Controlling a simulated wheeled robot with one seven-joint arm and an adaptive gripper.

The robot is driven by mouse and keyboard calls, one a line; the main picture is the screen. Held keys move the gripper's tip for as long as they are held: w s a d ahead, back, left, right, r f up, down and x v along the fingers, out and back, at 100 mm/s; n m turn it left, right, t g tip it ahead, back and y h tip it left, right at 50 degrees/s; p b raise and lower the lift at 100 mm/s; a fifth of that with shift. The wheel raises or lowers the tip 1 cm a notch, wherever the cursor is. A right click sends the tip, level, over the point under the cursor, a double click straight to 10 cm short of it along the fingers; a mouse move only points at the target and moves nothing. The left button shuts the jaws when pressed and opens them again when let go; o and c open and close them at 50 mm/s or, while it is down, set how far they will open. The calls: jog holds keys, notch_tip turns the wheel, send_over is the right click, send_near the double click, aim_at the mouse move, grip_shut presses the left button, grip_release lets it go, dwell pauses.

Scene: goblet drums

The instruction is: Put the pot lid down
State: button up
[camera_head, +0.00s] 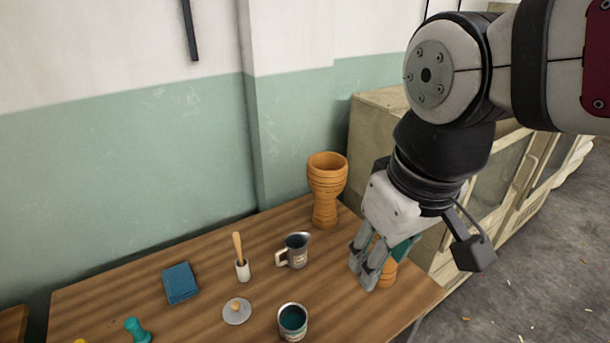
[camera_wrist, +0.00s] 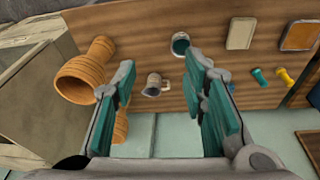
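The pot lid (camera_head: 233,315) is a small grey disc with a wooden knob. In the head view it lies flat on the wooden table, knob up, near the front middle. My gripper (camera_head: 364,276) hangs over the right end of the table, well to the right of the lid and apart from it. In the wrist view its teal-padded fingers (camera_wrist: 165,100) are spread wide, with nothing held between them. I cannot make out the lid in the wrist view; the right finger may hide it.
A goblet drum (camera_head: 327,180) stands at the back; another (camera_head: 388,274) is partly hidden behind my gripper. A metal jug (camera_head: 297,250), a teal-filled cup (camera_head: 292,320), a wooden-handled tool in a white holder (camera_head: 243,270), a blue book-like block (camera_head: 180,283) and a teal stamp (camera_head: 138,331) share the table (camera_head: 110,294).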

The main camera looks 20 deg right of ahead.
jog(key=s, duration=0.1)
jog(key=s+m, duration=0.1)
jog(key=s, duration=0.1)
jog(key=s+m, duration=0.1)
jog(key=shift+s+d+f, duration=0.2)
jog(key=shift+s+d, duration=0.1)
jog(key=shift+d, duration=0.05)
notch_tip(320, 180, up, 7)
jog(key=t+p, duration=0.1)
jog(key=p, duration=0.4)
jog(key=shift+t+p, duration=0.4)
